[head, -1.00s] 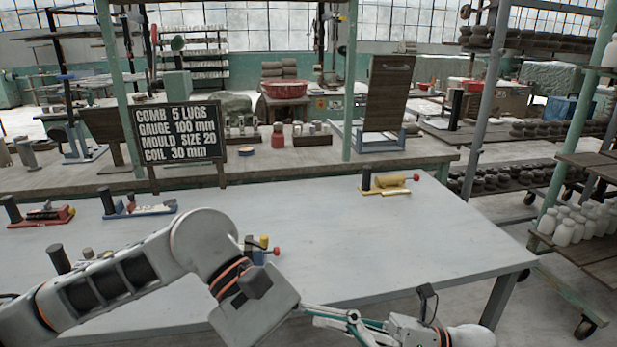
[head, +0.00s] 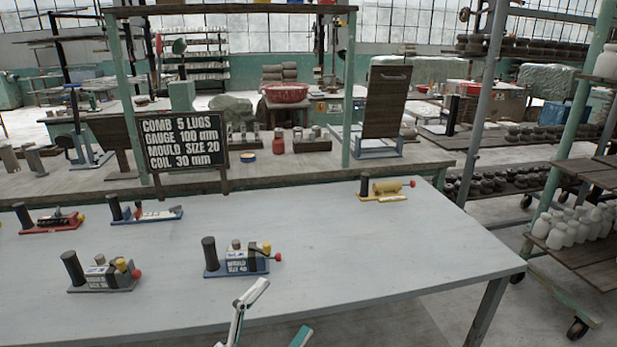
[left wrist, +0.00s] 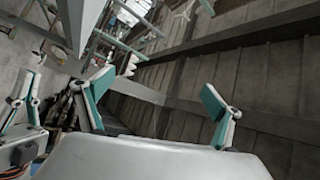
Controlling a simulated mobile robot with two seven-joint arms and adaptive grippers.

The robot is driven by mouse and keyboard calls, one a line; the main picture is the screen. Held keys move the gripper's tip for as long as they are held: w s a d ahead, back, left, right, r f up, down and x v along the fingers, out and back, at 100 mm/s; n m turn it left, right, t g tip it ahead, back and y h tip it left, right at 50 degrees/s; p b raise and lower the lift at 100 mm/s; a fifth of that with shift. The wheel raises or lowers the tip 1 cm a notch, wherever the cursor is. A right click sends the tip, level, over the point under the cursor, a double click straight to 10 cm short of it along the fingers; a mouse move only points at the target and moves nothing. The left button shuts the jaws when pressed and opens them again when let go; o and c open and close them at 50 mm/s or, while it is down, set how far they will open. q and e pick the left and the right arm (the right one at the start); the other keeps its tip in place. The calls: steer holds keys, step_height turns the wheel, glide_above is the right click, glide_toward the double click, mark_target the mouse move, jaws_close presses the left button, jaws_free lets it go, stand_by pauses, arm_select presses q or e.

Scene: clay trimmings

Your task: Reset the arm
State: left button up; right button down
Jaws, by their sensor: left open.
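My left gripper (head: 272,318) shows at the bottom middle of the head view, in front of the table's near edge. Its white and teal fingers are spread apart with nothing between them. In the left wrist view the same two fingers (left wrist: 158,108) stand wide apart, and the gap is empty. Another white and teal gripper part (left wrist: 30,98) shows at the left edge of the left wrist view; its finger state is unclear. My right gripper is not in the head view.
The grey table (head: 380,250) holds a grey device (head: 103,275), a blue device (head: 237,260), a red one (head: 50,221), a blue-white one (head: 146,212) and a yellow one (head: 384,190). A black sign (head: 185,147) stands behind. The table's right half is mostly clear.

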arm_select(q)
steer(key=s+a+f+n+g+y, duration=0.1)
steer(key=s+a+f+n+y, duration=0.1)
steer(key=a+f+n+y, duration=0.45)
steer(key=s+a+f+n+g+y, duration=0.15)
steer(key=f+n, duration=0.25)
steer(key=f, duration=0.6)
steer(key=s+a+f+n+g+y, duration=0.1)
steer(key=s+a+f+n+g, duration=0.1)
steer(key=s+f, duration=0.5)
steer(key=s+a+f+n+g+y+p, duration=0.1)
steer(key=s+a+f+n+g+y, duration=0.1)
steer(key=s+a+f+n, duration=0.2)
step_height(320, 180, down, 4)
steer(key=s+a, duration=0.1)
steer(key=s, duration=0.1)
steer(key=shift+s+a+r+p, duration=0.2)
steer(key=shift+s+a+p, duration=0.1)
steer(key=shift+s, duration=0.1)
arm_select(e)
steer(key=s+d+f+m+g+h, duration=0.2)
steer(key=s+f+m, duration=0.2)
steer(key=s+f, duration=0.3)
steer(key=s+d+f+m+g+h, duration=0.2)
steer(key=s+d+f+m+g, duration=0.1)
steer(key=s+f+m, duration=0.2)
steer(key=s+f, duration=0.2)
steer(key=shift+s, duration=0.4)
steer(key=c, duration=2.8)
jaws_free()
